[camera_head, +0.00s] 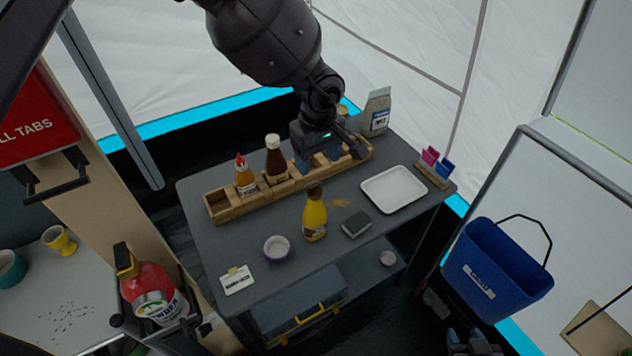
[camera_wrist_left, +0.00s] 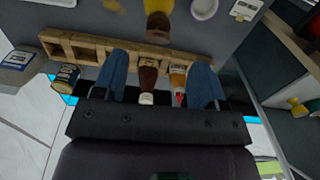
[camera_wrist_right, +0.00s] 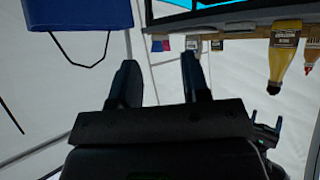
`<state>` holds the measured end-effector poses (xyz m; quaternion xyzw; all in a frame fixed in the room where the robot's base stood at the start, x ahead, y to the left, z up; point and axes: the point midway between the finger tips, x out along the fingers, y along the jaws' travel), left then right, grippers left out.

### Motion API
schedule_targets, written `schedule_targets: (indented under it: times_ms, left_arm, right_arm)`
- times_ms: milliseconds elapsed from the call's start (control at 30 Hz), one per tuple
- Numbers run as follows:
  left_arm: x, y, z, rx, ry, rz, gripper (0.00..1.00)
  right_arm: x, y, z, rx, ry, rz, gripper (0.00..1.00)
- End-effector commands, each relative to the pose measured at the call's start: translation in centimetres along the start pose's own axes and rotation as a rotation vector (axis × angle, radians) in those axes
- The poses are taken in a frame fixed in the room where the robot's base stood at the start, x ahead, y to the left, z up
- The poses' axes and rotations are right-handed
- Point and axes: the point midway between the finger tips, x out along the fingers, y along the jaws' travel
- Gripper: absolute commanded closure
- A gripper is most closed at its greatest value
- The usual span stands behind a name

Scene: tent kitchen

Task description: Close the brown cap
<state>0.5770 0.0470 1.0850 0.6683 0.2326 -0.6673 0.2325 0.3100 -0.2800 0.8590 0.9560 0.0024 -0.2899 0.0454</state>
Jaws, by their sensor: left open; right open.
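A yellow bottle (camera_head: 314,222) with a brown cap (camera_head: 314,191) stands upright near the middle of the grey table. Whether the cap is fully shut is too small to tell. My left gripper (camera_head: 318,159) is open and empty above the wooden rack, behind the bottle. Its fingers show spread in the left wrist view (camera_wrist_left: 162,80). My right gripper (camera_wrist_right: 159,62) is open and empty, low and away from the bottle.
The wooden rack (camera_head: 219,209) holds a red-tipped bottle (camera_head: 245,181) and a brown sauce bottle (camera_head: 275,162). A white tray (camera_head: 394,189), dark box (camera_head: 357,227), small bowl (camera_head: 276,247) and label card (camera_head: 236,280) lie around. A blue bin (camera_head: 497,265) hangs at right.

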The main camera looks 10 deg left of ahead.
Motion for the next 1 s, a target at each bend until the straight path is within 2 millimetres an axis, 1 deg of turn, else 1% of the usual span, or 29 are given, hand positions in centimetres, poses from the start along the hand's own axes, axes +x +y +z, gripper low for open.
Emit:
schedule_targets:
  times_ms: [33, 200, 300, 400, 500, 633, 1000]
  left_arm:
    - [1.1, -0.1, 0.1, 0.001, 0.0, -0.004, 0.34]
    - [4.1, 0.0, 0.1, 0.001, -0.001, -0.002, 0.34]
    - [5.8, -0.1, 0.0, 0.0, 0.0, -0.002, 0.34]
    - [7.1, 0.0, 0.0, 0.0, 0.001, 0.001, 0.34]
    - [7.9, 0.0, 0.0, 0.001, 0.001, 0.0, 0.34]
    - [8.5, 0.0, 0.0, -0.001, 0.0, 0.0, 0.34]
    - [8.7, 0.0, 0.0, -0.001, 0.0, 0.0, 0.34]
  right_arm:
    - [0.0, 0.0, 0.1, -0.001, -0.002, 0.0, 0.57]
    - [0.1, 0.0, 0.2, -0.001, -0.001, 0.0, 0.57]
    - [0.4, 0.0, 0.2, -0.001, 0.004, 0.0, 0.57]
    - [0.8, -0.1, 0.4, -0.001, 0.012, 0.0, 0.57]
    - [1.2, -0.2, 0.2, -0.001, 0.023, -0.001, 0.57]
    - [1.4, -0.3, -0.1, 0.0, 0.036, -0.002, 0.57]
    - [1.5, -0.4, -0.2, 0.001, 0.036, -0.003, 0.57]
